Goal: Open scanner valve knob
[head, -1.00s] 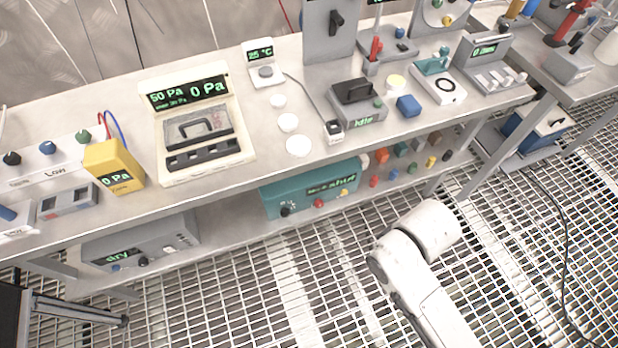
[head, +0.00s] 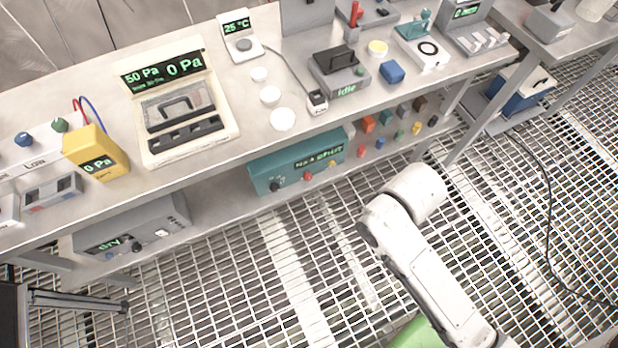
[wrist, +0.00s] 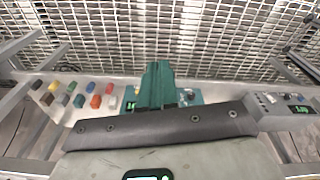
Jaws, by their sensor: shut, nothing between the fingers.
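A teal unit (head: 262,172) stands on the shelf under the bench. Its green display reads "shut", and I take it for the scanner valve. A black knob (head: 276,186) is at the left of its front, with a red and a yellow button to the right. In the wrist view, turned upside down, the teal unit (wrist: 196,97) shows behind my gripper (wrist: 158,64). The dark teal fingers are together and empty, and hide the unit's middle. The knob looks just right of the fingers; I cannot tell how far beyond them. My gripper is out of the head view.
The bench top (head: 210,185) overhangs the shelf and carries several instruments. A grey unit (head: 165,222) reading "dry" stands left on the shelf. Small coloured blocks (head: 367,124) sit to the right of the teal unit. Open grating floor (head: 220,285) lies in front.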

